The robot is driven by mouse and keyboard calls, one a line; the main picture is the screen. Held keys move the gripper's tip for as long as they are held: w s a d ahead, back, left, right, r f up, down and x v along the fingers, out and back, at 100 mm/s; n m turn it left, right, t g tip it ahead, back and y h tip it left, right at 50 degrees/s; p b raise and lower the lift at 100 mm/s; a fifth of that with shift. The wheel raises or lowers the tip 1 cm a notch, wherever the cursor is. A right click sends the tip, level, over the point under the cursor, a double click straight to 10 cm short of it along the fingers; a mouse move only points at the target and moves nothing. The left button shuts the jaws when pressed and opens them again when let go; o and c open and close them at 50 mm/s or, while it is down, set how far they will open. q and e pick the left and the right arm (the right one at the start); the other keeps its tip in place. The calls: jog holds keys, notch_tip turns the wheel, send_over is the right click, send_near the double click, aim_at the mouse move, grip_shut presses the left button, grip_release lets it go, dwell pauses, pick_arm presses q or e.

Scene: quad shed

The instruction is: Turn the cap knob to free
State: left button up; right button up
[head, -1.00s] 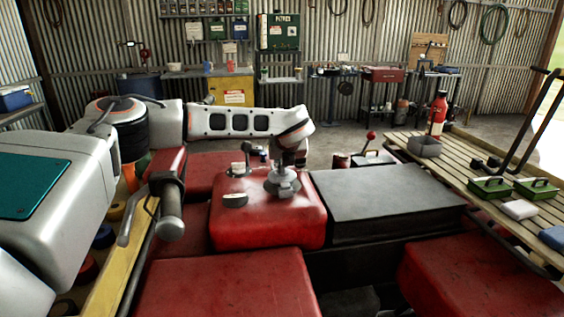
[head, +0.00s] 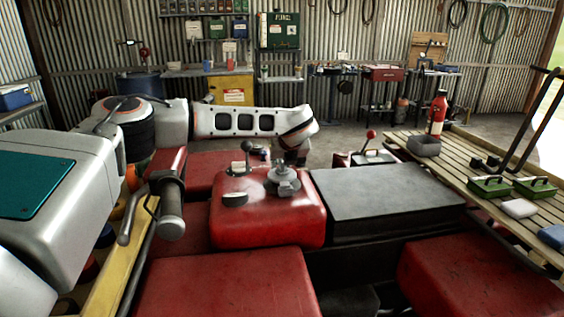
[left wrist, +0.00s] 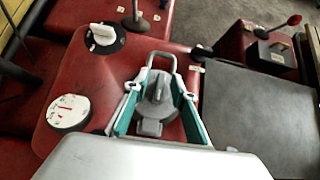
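The grey cap (head: 283,181) with a raised knob sits on top of the red tank (head: 270,222). In the left wrist view the cap (left wrist: 157,100) shows between the two teal-lined fingers of my left gripper (left wrist: 160,87), which are spread apart with nothing held. In the head view the left gripper (head: 292,157) is just behind and above the cap, and its fingers are mostly hidden. Whether a finger touches the cap I cannot tell. My right gripper is not in view.
A round white gauge (left wrist: 68,112) and a white knob on a black dial (left wrist: 104,38) are beside the cap. A lever (head: 247,152) stands behind them. A flat black seat (head: 385,195) lies right of the tank. A handlebar grip (head: 171,215) is at left.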

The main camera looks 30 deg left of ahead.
pick_arm(q)
jog(key=shift+r, duration=0.1)
jog(key=v, duration=1.2)
jog(key=shift+s, duration=0.1)
